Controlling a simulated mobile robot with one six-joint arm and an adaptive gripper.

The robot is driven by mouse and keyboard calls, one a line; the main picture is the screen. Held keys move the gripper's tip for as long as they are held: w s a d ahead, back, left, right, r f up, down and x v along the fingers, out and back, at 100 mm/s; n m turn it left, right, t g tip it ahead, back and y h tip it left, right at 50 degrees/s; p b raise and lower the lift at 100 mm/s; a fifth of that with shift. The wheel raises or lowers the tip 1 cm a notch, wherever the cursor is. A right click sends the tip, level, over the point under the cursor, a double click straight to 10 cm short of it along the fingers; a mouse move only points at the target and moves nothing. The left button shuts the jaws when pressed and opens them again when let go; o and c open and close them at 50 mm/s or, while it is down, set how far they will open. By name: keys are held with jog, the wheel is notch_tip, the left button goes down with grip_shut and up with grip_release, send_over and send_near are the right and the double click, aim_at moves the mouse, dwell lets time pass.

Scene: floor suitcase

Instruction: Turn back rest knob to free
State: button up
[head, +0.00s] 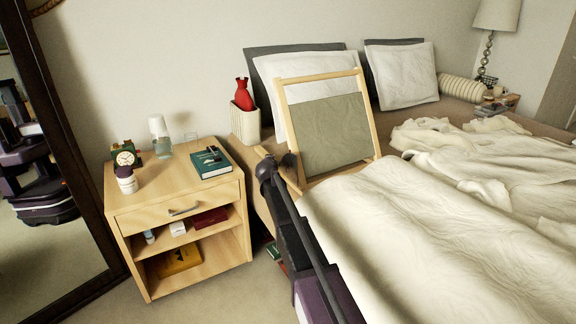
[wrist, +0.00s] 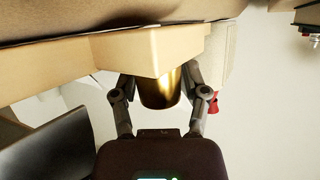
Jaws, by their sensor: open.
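The back rest (head: 330,136), a pale wooden frame with grey-green cloth, stands tilted on the bed against the pillows. Its brass-coloured knob (wrist: 160,93) shows in the wrist view, on the end of a pale wooden block (wrist: 130,52). My gripper (wrist: 159,80) is open, with one finger on each side of the knob. I cannot tell whether either finger touches it. In the head view my arm reaches up to the near lower corner of the back rest and hides the knob. The knob's turned position cannot be read.
A white holder (head: 244,124) with a red bottle (head: 242,95) is behind. Rumpled white bedding (head: 430,230) lies to the right.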

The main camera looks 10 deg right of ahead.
jog(key=shift+m+h, duration=0.3)
jog(key=shift+h, duration=0.2)
jog(key=shift+d+m+g+h, duration=0.15)
jog(key=shift+m+g+h, duration=0.3)
jog(key=shift+m+h, duration=0.35)
jog(key=shift+d+m+g+h, duration=0.1)
jog(key=shift+m+g+h, duration=0.35)
jog(key=shift+m+h, duration=0.35)
jog(key=shift+s+d+m+g+h, duration=0.1)
jog(key=shift+s+m+g+h, duration=0.05)
jog(key=shift+m+g+h, duration=1.05)
jog(key=shift+s+d+m+g+h, duration=0.1)
jog(key=shift+m+g+h, duration=0.85)
jog(key=shift+m, duration=0.35)
jog(key=p+v, duration=0.6)
jog(key=v, duration=0.8)
jog(key=s+d+r+n+g+y+p, duration=0.2)
jog(key=s+d+r+p, duration=0.3)
jog(key=s+p, duration=0.4)
jog(key=s+d+r+n+g+y+p, duration=0.3)
jog(key=s+d+r+n+p, duration=0.1)
jog(key=s+p, duration=0.5)
jog(key=s+d+r, duration=0.1)
jog(key=s+d, duration=0.1)
jog(key=shift+s+y, duration=0.25)
jog(key=shift+y, duration=0.1)
jog(key=shift+r, duration=0.1)
